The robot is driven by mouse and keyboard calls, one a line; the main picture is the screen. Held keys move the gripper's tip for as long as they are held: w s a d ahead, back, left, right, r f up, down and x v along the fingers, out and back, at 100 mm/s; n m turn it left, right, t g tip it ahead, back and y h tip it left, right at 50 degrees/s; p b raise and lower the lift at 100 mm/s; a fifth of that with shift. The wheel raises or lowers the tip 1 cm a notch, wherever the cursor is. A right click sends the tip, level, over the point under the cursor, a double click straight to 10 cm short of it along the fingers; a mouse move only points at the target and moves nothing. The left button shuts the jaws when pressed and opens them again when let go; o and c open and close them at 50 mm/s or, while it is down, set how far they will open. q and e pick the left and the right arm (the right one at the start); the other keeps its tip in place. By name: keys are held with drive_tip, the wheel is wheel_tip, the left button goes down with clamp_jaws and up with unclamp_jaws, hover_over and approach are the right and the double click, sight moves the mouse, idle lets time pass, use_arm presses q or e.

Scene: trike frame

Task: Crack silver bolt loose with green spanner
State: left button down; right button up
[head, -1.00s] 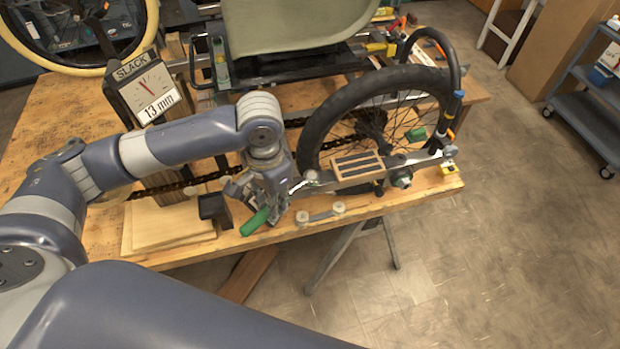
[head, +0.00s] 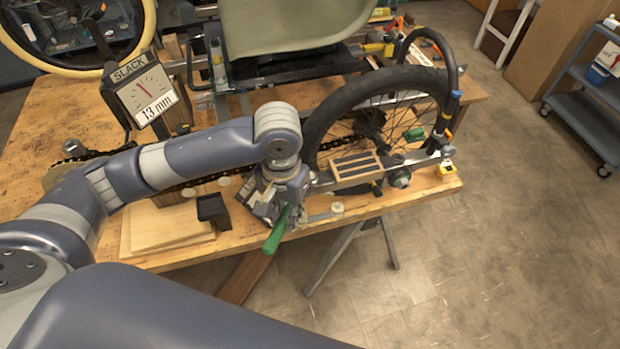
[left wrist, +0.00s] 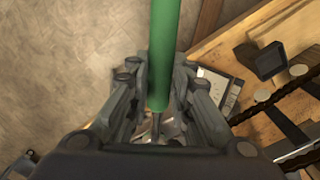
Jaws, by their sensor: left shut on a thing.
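The green spanner (head: 277,232) is in my left gripper (head: 282,204), which is shut on it at the front edge of the bench. Its green handle sticks out below the gripper, over the bench edge. In the left wrist view the handle (left wrist: 163,55) runs up from between the fingers (left wrist: 157,118). The spanner's jaw end is hidden by the gripper. I cannot make out the silver bolt; the gripper covers the end of the frame bar there. My right gripper is not in view.
The black-tyred wheel (head: 322,118) and a slatted pedal-like block (head: 357,167) stand right of the gripper. A slack gauge (head: 142,92) reading 13 mm stands at the left. A black block (head: 213,210) sits left of the gripper.

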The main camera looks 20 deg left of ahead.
use_arm(q)
drive_tip(key=shift+d+n, duration=1.2)
drive_tip(key=shift+d, duration=0.1)
drive_tip(key=shift+a, duration=0.2)
drive_tip(key=shift+a+m, duration=1.25)
drive_tip(key=shift+m, duration=0.15)
drive_tip(key=c, duration=2.2)
unclamp_jaws()
clamp_jaws()
